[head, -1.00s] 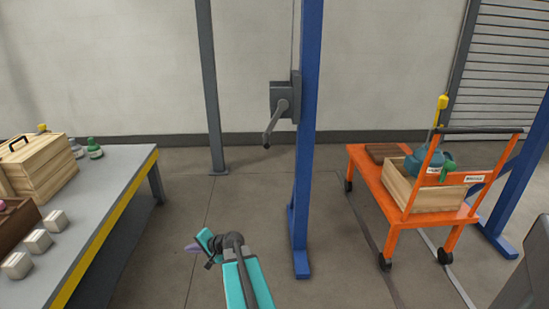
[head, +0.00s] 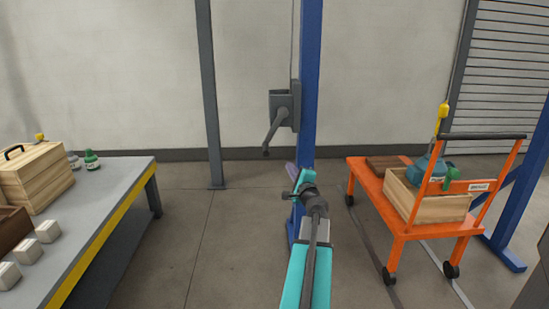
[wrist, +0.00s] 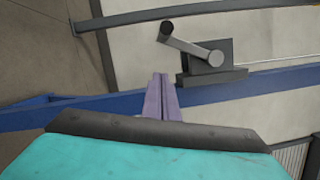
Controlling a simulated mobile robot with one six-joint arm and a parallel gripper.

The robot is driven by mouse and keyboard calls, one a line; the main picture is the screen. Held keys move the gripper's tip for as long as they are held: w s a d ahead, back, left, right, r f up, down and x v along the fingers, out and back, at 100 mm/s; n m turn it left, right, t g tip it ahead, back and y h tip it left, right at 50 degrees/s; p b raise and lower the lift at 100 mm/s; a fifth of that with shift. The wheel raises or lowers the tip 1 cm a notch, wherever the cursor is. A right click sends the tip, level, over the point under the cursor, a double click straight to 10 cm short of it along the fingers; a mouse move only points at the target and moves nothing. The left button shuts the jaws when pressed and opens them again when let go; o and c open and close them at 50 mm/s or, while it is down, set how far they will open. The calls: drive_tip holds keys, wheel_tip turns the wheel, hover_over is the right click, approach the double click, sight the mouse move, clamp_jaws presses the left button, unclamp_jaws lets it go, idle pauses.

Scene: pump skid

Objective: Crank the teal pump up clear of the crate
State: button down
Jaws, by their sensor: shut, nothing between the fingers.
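The teal pump (head: 428,166) sits in a wooden crate (head: 440,207) on the orange cart, with a yellow hook block (head: 442,110) right above it. The grey crank winch (head: 283,107) is fixed to the blue post, its handle (head: 272,134) hanging down and to the left. My gripper (head: 291,170) is in front of the post, below the crank handle and apart from it. In the wrist view my gripper's purple fingers (wrist: 161,98) are together and empty. The winch box (wrist: 212,62) and its crank handle (wrist: 180,45) show beyond the fingertips.
The blue post (head: 310,70) stands behind my arm. The orange cart (head: 385,195) is on the right, with a brown board (head: 388,162) on it. A grey bench (head: 110,190) on the left holds boxes and small bottles. Floor between bench and post is clear.

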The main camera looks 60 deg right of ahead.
drive_tip(key=shift+d+r, duration=0.1)
drive_tip(key=shift+d, duration=0.1)
idle(0.3)
drive_tip(key=w+d+r, duration=0.1)
drive_tip(key=w+d, duration=0.3)
drive_tip(key=w, duration=0.6)
drive_tip(key=shift+w+r+p, duration=0.3)
drive_tip(key=shift+r, duration=0.1)
idle(0.3)
drive_tip(key=shift+s, duration=0.1)
idle(0.5)
